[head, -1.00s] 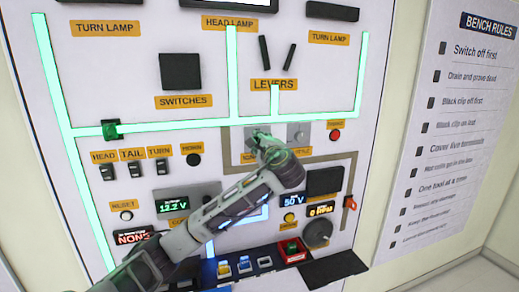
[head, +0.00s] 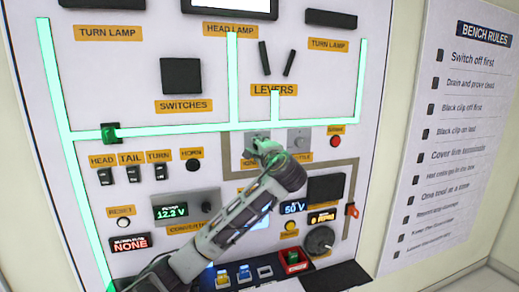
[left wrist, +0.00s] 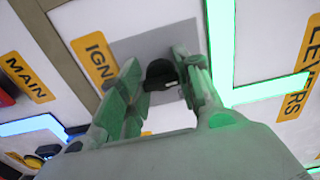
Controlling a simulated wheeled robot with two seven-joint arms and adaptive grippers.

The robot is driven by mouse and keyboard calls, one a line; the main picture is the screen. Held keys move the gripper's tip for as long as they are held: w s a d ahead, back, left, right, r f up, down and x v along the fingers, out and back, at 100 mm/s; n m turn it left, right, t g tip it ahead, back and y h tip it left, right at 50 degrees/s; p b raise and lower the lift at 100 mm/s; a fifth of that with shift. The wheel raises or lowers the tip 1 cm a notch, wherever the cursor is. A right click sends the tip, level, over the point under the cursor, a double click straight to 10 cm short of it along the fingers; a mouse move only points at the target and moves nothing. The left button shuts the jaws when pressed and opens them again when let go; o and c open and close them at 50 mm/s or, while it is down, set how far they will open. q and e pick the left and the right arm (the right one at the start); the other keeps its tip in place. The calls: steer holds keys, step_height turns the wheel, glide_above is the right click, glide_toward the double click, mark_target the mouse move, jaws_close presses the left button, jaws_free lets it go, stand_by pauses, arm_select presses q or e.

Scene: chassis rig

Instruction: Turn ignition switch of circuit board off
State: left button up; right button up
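The ignition switch is a black knob (left wrist: 162,75) on a grey plate (left wrist: 190,40), beside an orange label of which "IGN" (left wrist: 96,60) is readable. In the head view my left gripper (head: 265,148) is at the grey ignition plate (head: 252,138) in the middle of the panel and hides most of the knob. In the left wrist view my left gripper (left wrist: 160,80) has its fingers apart, one on each side of the knob. Whether either finger touches it is unclear. My right gripper is not in view.
A second grey plate (head: 298,140) and a red button (head: 335,141) sit right of the ignition. Green lit strips (head: 190,128) run above. A converter display (head: 172,211) reads 12.2 V, and another display (head: 292,208) reads 50 V. A red clip (head: 352,210) hangs at the right.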

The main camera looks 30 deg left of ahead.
arm_select(q)
steer(key=o, duration=0.3)
steer(key=shift+o, duration=0.2)
steer(key=v, duration=1.2)
steer(key=shift+f, duration=0.1)
stand_by(0.4)
